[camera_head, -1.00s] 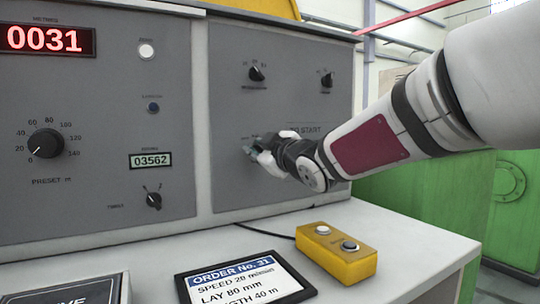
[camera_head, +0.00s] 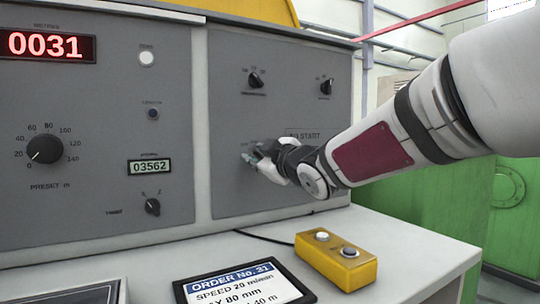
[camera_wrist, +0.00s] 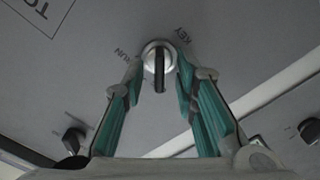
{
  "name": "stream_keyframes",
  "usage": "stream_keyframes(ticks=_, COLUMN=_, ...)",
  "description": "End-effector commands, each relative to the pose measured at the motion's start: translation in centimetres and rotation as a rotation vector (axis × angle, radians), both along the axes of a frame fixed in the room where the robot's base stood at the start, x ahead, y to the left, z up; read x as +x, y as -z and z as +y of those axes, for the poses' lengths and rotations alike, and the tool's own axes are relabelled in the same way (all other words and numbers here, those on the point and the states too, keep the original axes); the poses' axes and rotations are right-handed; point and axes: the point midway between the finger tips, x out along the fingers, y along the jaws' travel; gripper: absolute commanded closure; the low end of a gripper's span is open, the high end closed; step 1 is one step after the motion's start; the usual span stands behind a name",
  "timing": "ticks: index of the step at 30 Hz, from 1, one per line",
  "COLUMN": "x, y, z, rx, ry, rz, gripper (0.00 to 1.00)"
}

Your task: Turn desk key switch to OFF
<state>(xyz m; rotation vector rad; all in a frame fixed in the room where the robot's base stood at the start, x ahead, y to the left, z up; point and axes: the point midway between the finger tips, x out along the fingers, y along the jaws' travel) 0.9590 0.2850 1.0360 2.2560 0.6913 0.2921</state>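The key switch (camera_wrist: 160,62) shows in the wrist view as a round silver barrel with a dark upright bar across its face. The word KEY stands to its upper right, and a partly hidden label, seemingly RUN, to its left. My gripper (camera_wrist: 158,78) has its two green-padded fingers apart, one on each side of the switch. A gap shows between the bar and each finger; I cannot tell whether the fingertips touch the barrel. In the head view my gripper (camera_head: 253,155) is at the grey panel and hides the switch.
On the grey desk panel (camera_head: 230,110), two black knobs (camera_head: 255,80) (camera_head: 326,86) sit above my gripper. A yellow button box (camera_head: 336,262) and an order display (camera_head: 245,284) stand on the desktop below. A large dial (camera_head: 45,149) is at left.

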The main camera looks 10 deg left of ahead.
Motion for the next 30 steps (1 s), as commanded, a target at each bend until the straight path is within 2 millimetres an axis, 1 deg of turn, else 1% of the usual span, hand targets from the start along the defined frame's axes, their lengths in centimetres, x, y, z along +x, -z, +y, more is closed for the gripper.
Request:
stream_keyframes(ticks=5, x=-2.4, y=-0.1, z=-1.6, rx=0.0, ry=0.002, rz=-0.001, gripper=0.73)
stream_keyframes(ticks=12, x=-6.5, y=-0.1, z=-4.4, rx=0.0, ry=0.001, rz=-0.003, gripper=0.73)
stream_keyframes(ticks=16, x=-8.1, y=-0.1, z=-5.5, rx=0.0, ry=0.001, rz=-0.003, gripper=0.73)
stream_keyframes(ticks=21, x=-9.3, y=0.0, z=-6.3, rx=-0.001, ry=0.0, rz=-0.002, gripper=0.73)
stream_keyframes(ticks=30, x=-9.5, y=0.0, z=-6.4, rx=0.0, ry=-0.001, rz=-0.001, gripper=0.73)
